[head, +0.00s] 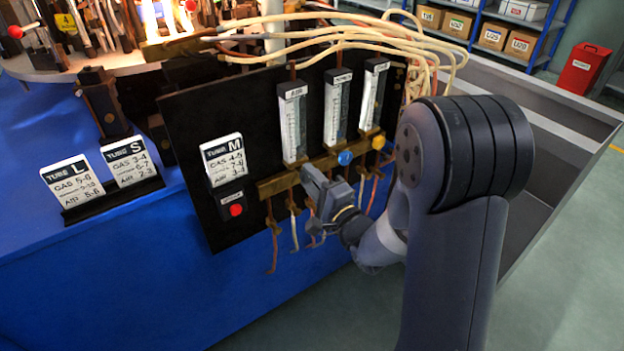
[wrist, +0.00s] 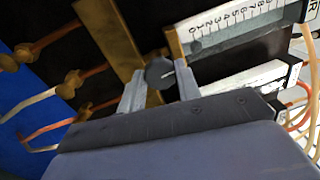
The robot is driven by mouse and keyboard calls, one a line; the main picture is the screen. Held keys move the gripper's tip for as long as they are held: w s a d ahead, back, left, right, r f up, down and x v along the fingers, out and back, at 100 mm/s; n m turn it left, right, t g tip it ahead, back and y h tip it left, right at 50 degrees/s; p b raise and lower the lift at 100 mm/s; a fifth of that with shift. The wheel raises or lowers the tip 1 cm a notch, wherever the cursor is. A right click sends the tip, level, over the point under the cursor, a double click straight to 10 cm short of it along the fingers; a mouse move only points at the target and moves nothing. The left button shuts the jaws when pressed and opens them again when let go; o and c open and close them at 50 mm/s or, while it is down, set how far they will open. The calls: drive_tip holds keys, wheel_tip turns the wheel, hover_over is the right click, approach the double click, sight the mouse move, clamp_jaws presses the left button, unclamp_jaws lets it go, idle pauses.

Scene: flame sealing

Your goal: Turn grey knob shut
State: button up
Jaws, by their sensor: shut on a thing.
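The grey knob (wrist: 160,73) is a small round dark-grey cap with a light mark, on the brass bar (wrist: 113,48) of the gas panel. My gripper (wrist: 161,82) has one finger on each side of the knob and is shut on it. In the head view my gripper (head: 320,184) is at the brass bar, below the left flow meter (head: 293,122), and it hides the grey knob. That meter also shows in the wrist view (wrist: 232,27), its scale running from 0 upward.
A blue knob (head: 345,158) and a yellow knob (head: 378,142) sit to the right on the same bar. Hoses hang below it. A red button (head: 236,210) is at the panel's lower left. Flames (head: 160,20) burn at the back left, with pale hoses above the panel.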

idle(0.4)
drive_tip(key=o, duration=1)
drive_tip(key=shift+c, duration=0.2)
drive_tip(key=v, duration=1)
drive_tip(key=shift+s+d, duration=0.2)
drive_tip(key=shift+s, duration=0.1)
drive_tip(key=x, duration=1)
drive_tip(key=shift+w+a, duration=0.2)
drive_tip(key=shift+w, duration=0.15)
